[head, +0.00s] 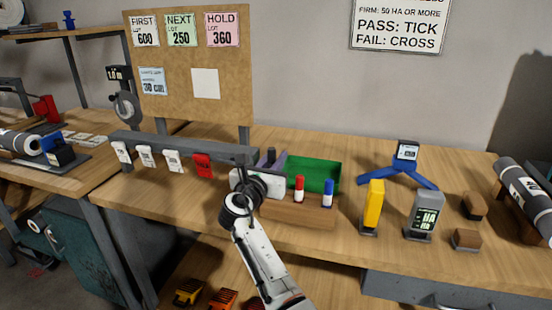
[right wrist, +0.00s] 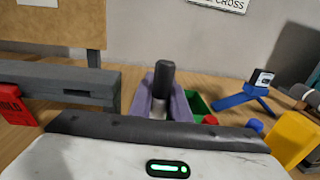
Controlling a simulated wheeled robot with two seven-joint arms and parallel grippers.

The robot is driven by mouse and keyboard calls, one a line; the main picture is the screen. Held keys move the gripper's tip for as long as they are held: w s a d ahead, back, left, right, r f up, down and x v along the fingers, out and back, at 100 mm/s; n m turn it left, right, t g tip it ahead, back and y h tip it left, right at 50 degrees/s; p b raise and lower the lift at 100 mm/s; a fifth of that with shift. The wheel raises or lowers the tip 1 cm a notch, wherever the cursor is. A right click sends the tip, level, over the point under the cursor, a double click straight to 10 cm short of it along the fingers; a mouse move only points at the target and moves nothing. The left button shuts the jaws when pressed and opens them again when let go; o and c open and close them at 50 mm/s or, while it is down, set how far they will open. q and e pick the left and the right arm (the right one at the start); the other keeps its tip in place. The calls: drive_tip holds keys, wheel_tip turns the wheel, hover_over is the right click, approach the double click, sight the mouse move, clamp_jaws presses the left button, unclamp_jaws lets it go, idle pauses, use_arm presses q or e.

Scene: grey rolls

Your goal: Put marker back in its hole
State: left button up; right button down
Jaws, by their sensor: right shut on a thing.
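My right gripper (head: 270,162) is shut on a black-capped marker (right wrist: 164,78), which stands roughly upright between its purple-grey fingers in the right wrist view. The dark top of the marker also shows in the head view (head: 271,154). The gripper is at the left end of the wooden marker block (head: 298,213), and its white body covers that end. I cannot see the empty hole or the marker's lower tip. A red marker (head: 299,188) and a blue marker (head: 328,193) stand upright in the block. My left gripper is not in view.
A green bin (head: 325,172) stands just behind the block. A grey rail with white tags and a red tag (head: 202,166) is to the left. A yellow device (head: 374,200), a grey device (head: 424,213) and a blue stand (head: 392,172) are to the right.

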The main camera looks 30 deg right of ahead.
drive_tip(key=shift+p, duration=0.35)
drive_tip(key=shift+f+b, duration=1.9)
drive_tip(key=shift+f, duration=1.45)
drive_tip(key=c, duration=1.6)
unclamp_jaws()
drive_tip(key=shift+a, duration=0.1)
drive_tip(key=v, duration=1)
drive_tip(key=shift+p, duration=0.35)
drive_tip(key=shift+s, duration=0.1)
